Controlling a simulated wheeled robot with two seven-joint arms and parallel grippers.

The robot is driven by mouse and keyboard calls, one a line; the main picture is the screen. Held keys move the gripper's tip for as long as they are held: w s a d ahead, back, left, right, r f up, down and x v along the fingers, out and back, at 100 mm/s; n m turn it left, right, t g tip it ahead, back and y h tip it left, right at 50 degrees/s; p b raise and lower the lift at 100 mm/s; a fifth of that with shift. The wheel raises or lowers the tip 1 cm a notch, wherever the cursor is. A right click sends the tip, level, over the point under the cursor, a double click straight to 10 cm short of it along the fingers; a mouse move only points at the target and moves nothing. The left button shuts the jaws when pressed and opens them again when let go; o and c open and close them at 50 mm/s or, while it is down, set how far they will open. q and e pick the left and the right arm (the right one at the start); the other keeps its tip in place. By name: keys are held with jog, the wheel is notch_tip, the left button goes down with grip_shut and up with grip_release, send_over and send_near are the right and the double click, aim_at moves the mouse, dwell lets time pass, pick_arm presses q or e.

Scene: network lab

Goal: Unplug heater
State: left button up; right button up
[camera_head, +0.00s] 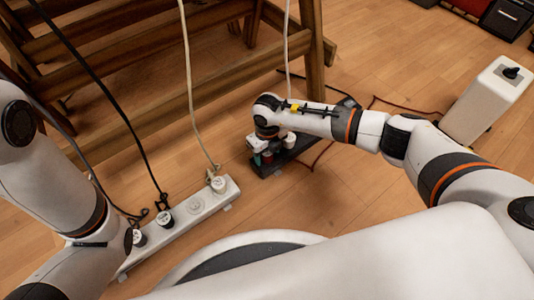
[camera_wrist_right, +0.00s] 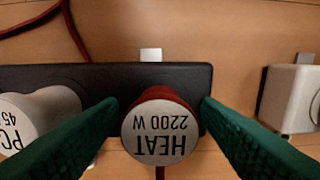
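The heater plug (camera_wrist_right: 160,137), red-sided with a white face reading HEAT 2200 W, sits in a black power strip (camera_wrist_right: 105,75) in the right wrist view. My right gripper (camera_wrist_right: 159,104) has its two green fingers on either side of this plug, with a narrow gap showing on each side. In the head view my right gripper (camera_head: 264,152) points down at the black strip (camera_head: 302,148) on the floor. The gripper partly hides the plugs there. My left arm comes in at the left, but its gripper does not show.
A white plug marked PC (camera_wrist_right: 38,118) sits left of the heater plug. A white power strip (camera_head: 180,222) with several plugs and cables lies on the floor in front. A wooden frame (camera_head: 130,60) stands behind. A white box (camera_head: 488,100) stands at the right.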

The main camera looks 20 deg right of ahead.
grip_shut()
jog(key=shift+r, duration=0.1)
jog(key=shift+r, duration=0.1)
jog(key=shift+r+p, duration=2.85)
